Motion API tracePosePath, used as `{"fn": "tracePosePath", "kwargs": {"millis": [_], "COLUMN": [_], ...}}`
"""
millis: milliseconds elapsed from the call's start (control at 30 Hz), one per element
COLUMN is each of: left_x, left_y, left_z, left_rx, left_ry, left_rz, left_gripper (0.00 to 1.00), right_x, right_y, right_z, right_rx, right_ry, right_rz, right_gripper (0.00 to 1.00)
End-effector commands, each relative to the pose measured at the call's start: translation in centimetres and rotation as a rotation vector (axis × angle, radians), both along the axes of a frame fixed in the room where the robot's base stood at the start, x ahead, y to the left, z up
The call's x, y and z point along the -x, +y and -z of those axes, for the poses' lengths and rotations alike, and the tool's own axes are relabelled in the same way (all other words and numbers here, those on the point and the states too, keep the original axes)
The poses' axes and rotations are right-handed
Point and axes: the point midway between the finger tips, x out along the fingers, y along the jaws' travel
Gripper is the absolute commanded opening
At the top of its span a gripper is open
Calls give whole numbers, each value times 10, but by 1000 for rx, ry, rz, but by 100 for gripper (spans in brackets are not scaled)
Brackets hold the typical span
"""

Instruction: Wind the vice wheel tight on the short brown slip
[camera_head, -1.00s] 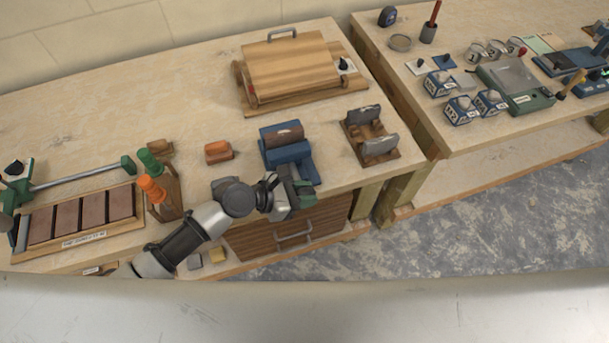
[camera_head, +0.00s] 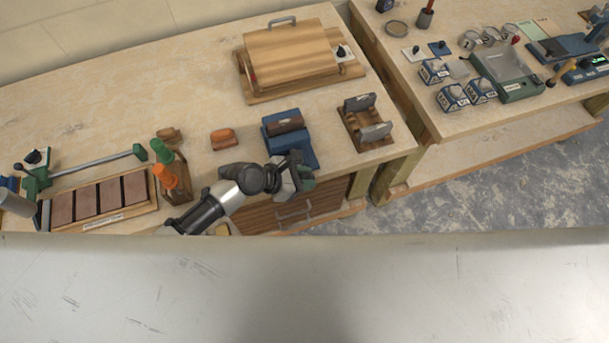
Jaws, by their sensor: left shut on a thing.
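The blue vice (camera_head: 304,150) stands near the front edge of the left bench. A short dark brown slip (camera_head: 285,126) lies level in the top of the vice, between its jaws. My left gripper (camera_head: 301,180) is at the front of the vice, by the bench edge, and is shut on the vice wheel. The gripper hides nearly all of the wheel, so its turn does not show. Whether the jaws press on the slip cannot be told from here. My right gripper is not in view.
An orange-brown block (camera_head: 224,138) lies left of the vice. A wooden cradle with grey pads (camera_head: 364,128) stands close on its right. Orange and green handled tools (camera_head: 166,175) stand left, beside a tray of brown slabs (camera_head: 140,204). A wooden lidded box (camera_head: 290,58) is behind.

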Motion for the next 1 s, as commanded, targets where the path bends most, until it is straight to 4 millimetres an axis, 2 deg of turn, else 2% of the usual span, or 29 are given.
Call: {"fn": "tracePosePath", "kwargs": {"millis": [67, 100, 233, 500, 633, 1000], "left_x": [4, 4, 3, 2, 3, 22], "left_y": [-1, -1, -1, 0, 8, 61], "left_z": [3, 3, 2, 1, -4, -43], "left_rx": [-1, -1, -1, -1, -1, -2], "left_ry": [11, 11, 9, 3, 2, 3], "left_rz": [5, 5, 4, 2, 0, 2], "left_gripper": [2, 30, 50, 50, 50, 50], "right_x": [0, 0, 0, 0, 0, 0], "right_y": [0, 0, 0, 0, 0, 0], "right_z": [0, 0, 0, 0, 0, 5], "right_rx": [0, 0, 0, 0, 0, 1], "right_ry": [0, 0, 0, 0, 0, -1], "right_rz": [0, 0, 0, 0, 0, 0], "right_gripper": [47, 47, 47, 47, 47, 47]}}
